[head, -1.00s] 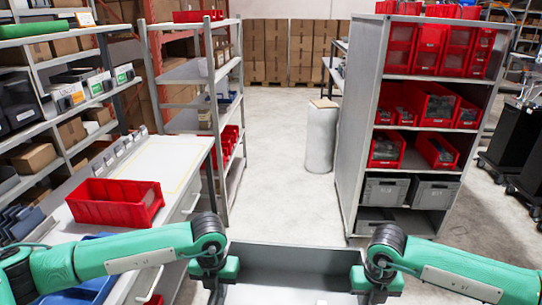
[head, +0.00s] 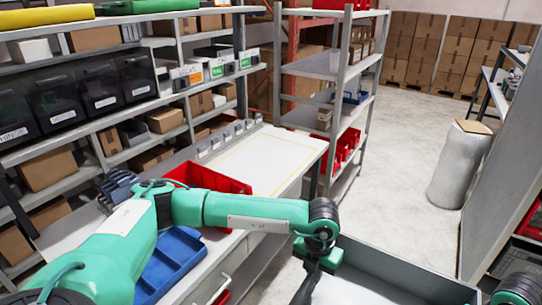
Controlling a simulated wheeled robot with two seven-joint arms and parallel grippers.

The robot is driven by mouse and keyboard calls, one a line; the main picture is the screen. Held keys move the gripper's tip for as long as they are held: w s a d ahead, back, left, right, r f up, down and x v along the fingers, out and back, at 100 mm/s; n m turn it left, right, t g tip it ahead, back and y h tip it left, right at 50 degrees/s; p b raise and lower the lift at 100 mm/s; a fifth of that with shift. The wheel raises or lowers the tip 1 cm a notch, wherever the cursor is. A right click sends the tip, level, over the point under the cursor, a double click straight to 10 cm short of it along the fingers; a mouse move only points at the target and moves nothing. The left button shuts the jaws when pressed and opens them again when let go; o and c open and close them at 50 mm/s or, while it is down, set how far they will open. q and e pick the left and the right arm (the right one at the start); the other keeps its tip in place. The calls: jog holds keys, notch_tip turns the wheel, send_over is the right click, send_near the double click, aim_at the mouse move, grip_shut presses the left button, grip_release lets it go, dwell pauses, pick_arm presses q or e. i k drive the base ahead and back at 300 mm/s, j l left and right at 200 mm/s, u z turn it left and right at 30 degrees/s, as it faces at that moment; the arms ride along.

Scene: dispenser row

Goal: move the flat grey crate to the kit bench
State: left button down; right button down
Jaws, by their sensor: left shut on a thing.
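The flat grey crate (head: 405,268) is at the bottom of the head view, in front of me, cut off by the lower edge. My left gripper (head: 318,258) is shut on its left wall. Only a bit of my right arm shows in the bottom right corner; its gripper is out of the picture. A white-topped bench (head: 262,165), which I take as the kit bench, stands to the left of the crate. A yellow outline marks a bare area on its top. My left arm crosses in front of its near part.
A red bin (head: 205,178) stands on the bench, partly behind my left arm. A blue tray (head: 172,262) is nearer. A grey rack (head: 345,75) stands beyond the bench. A white drum (head: 462,165) stands on the floor at right, before a grey shelf unit's side (head: 510,170).

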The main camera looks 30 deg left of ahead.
aim_at(263, 160)
jog(key=i+u, duration=0.1)
jog(key=i, duration=0.7)
jog(key=i+l+u, duration=0.1)
jog(key=i, duration=0.7)
jog(key=i+u, duration=0.35)
jog(key=i+l+u, duration=0.3)
jog(key=i+u, duration=0.25)
jog(key=u, duration=0.2)
jog(key=i+l+u, duration=0.15)
jog(key=u, duration=0.35)
jog(key=i+l+u, duration=0.1)
jog(key=i+u, duration=0.25)
jog(key=i+l+u, duration=0.2)
jog(key=u, duration=0.15)
jog(key=i, duration=0.1)
